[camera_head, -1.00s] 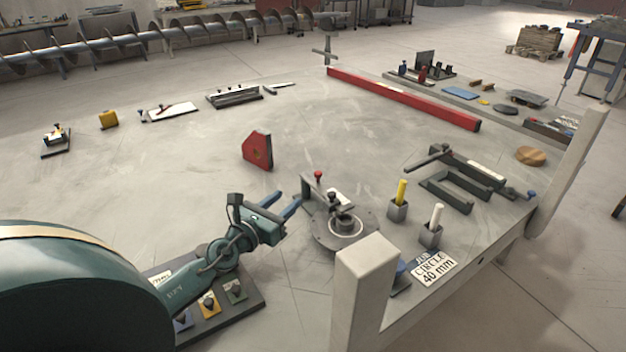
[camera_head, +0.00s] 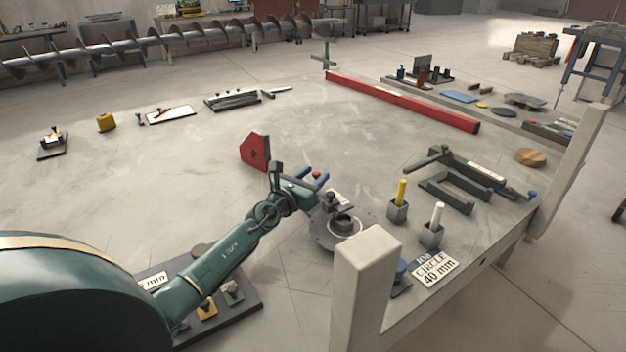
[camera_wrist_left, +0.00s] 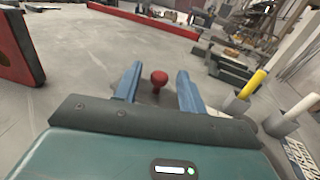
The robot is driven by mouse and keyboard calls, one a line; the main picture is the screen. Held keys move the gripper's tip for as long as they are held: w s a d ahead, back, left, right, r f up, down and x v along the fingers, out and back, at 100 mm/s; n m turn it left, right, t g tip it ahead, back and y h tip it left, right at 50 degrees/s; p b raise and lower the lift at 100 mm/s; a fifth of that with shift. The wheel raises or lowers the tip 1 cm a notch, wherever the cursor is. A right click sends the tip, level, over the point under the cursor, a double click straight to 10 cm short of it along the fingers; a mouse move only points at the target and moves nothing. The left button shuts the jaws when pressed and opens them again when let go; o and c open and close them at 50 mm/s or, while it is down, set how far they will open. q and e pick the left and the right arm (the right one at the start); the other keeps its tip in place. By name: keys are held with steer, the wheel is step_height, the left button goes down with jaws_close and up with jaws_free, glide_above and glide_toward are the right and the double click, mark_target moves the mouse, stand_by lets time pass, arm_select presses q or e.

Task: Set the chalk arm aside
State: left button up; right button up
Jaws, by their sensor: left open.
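A red knob (camera_head: 316,175) stands up from a dark arm-like fitting (camera_head: 331,201) on a round grey plate (camera_head: 325,236) near the table's front edge; I take this fitting to be the chalk arm. My left gripper (camera_head: 311,177) is open at the knob, and its arm and jaws hide part of the fitting. In the left wrist view, the knob (camera_wrist_left: 159,78) shows between the two blue fingers of my left gripper (camera_wrist_left: 158,72), with a gap on each side. My right gripper is not in view.
A red angled block (camera_head: 255,150) stands just left of the gripper. A yellow stick (camera_head: 401,191) and a white stick (camera_head: 437,214) stand in small holders to the right. A pale post (camera_head: 366,270) rises in front. The table middle is clear.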

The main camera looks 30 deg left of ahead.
arm_select(q)
steer(key=shift+w, duration=0.1)
steer(key=shift+c, duration=0.4)
jaws_close()
